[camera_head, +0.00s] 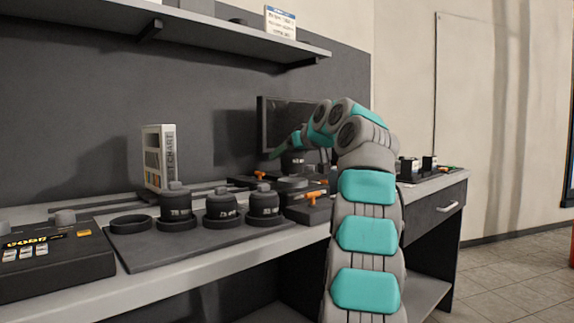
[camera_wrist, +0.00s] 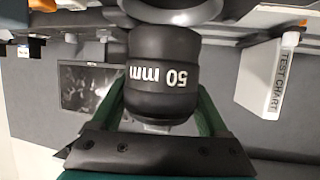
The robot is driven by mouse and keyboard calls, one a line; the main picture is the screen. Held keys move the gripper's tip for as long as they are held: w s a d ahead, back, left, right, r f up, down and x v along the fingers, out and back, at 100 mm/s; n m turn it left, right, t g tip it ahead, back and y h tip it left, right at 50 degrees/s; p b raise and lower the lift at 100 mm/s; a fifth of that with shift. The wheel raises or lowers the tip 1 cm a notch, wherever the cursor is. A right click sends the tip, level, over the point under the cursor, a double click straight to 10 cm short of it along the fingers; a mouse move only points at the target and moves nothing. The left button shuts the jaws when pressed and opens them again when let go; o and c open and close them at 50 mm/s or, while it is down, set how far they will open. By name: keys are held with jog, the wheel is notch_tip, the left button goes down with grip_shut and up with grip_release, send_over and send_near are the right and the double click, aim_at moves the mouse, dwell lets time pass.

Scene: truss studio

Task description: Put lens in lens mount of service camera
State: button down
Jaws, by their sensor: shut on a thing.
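My gripper (camera_wrist: 162,92) is shut on a black lens marked "50 mm" (camera_wrist: 165,58), with a green finger on each side. The lens reads upside down in the wrist view. In the head view the held lens (camera_head: 294,160) is small, dark and partly hidden by my arm, above the dark gear in the middle of the bench. A round grey disc-like part (camera_head: 292,184) lies below it there. A grey round rim (camera_wrist: 172,12) shows just beyond the lens in the wrist view; I cannot tell whether they touch. I cannot clearly make out the service camera's body.
Three lenses (camera_head: 222,205) stand in ring holders on a dark mat (camera_head: 185,252), beside an empty ring (camera_head: 130,224). Orange levers (camera_head: 314,197) stick up near the disc. A test chart box (camera_head: 158,158), monitor (camera_head: 280,115) and control console (camera_head: 50,258) surround the workspace. A shelf hangs above.

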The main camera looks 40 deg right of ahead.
aim_at(287, 166)
jog(key=shift+s+f+b, duration=0.1)
jog(key=shift+f+b, duration=0.9)
jog(key=shift+f, duration=0.65)
grip_release()
jog(key=shift+f, duration=0.1)
jog(key=v, duration=1.2)
jog(key=shift+b, duration=0.3)
